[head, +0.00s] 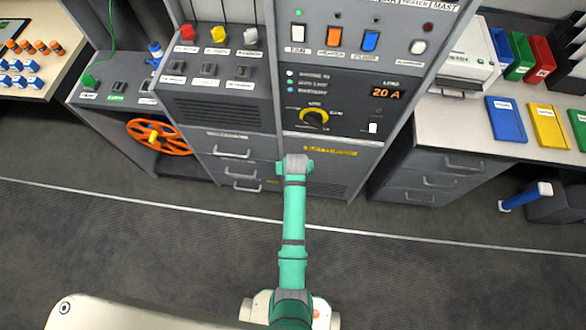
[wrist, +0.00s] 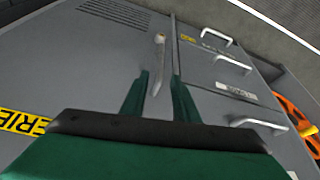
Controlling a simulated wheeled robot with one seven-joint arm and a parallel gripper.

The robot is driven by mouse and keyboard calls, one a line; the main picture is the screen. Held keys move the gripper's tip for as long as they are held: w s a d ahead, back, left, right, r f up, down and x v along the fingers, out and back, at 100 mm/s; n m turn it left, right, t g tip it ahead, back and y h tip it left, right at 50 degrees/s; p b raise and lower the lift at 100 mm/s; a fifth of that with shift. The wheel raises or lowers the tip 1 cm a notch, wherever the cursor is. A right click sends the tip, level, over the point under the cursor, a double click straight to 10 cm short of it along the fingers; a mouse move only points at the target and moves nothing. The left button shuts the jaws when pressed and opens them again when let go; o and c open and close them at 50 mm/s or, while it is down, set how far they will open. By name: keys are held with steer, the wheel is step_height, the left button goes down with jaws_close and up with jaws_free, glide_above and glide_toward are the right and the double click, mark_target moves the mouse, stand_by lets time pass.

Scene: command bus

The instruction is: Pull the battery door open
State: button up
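The battery door (head: 325,172) is the grey lower panel of the middle cabinet, under a yellow label strip (head: 330,152). It looks shut and flush. In the wrist view the door (wrist: 105,60) fills the left half, with part of the yellow label (wrist: 22,122) at the left edge. Its pale upright bar handle (wrist: 158,62) stands near the door's edge seam. My gripper (wrist: 160,78) is open, with one green finger on each side of the handle and visible gaps to it. In the head view my arm's end hides the handle.
A desk with drawers (head: 430,175) stands to the right. The dark floor (head: 430,270) in front of the door is clear except for my arm and base.

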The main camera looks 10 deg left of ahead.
steer(key=x, duration=0.7)
steer(key=shift+w+f, duration=0.1)
steer(key=shift+c, duration=0.7)
jaws_close()
